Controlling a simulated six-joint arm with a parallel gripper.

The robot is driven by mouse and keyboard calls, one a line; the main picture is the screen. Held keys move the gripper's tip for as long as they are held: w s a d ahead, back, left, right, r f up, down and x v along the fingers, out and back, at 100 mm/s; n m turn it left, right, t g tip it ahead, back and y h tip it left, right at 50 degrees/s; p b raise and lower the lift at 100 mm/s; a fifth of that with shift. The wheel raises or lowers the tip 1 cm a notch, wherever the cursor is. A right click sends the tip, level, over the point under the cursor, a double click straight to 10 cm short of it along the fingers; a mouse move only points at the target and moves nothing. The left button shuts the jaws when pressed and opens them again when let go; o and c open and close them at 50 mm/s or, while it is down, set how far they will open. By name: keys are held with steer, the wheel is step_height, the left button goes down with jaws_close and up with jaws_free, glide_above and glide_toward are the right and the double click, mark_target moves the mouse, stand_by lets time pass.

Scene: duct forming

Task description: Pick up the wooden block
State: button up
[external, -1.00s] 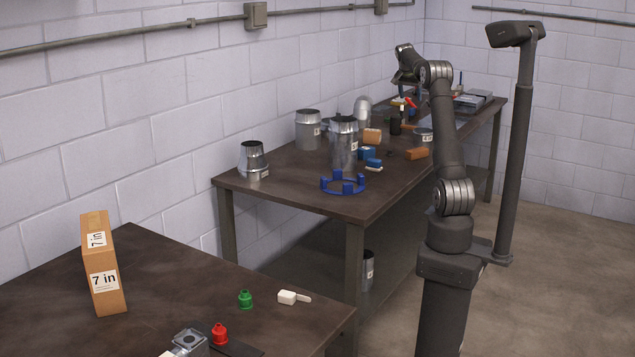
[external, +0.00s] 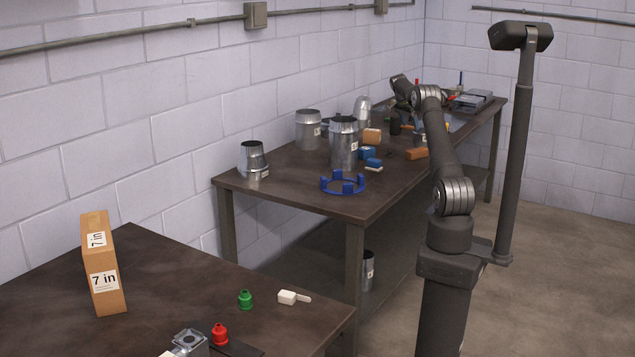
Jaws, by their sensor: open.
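An orange-brown block (external: 416,154), which looks like the wooden block, lies on the far workbench (external: 300,193) near its right edge. Its right end is close to my arm's outline in the picture. A lighter tan wooden-looking piece (external: 372,136) stands farther left, beside the metal ducts; I cannot tell which of the two is the named block. My gripper (external: 414,109) is open over the far part of the bench, beyond both pieces. Its fingers are small and partly hidden by my arm, and nothing held can be made out.
A tall metal duct (external: 344,146), another duct (external: 308,130) and a tapered one (external: 253,160) stand along the wall side. Blue pieces (external: 367,154) and a blue ring (external: 342,184) lie nearer. Grey equipment (external: 473,101) sits at the far end.

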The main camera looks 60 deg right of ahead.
mark_target(417, 150)
steer(key=x, duration=1.6)
steer(key=shift+c, duration=0.4)
steer(key=c, duration=1)
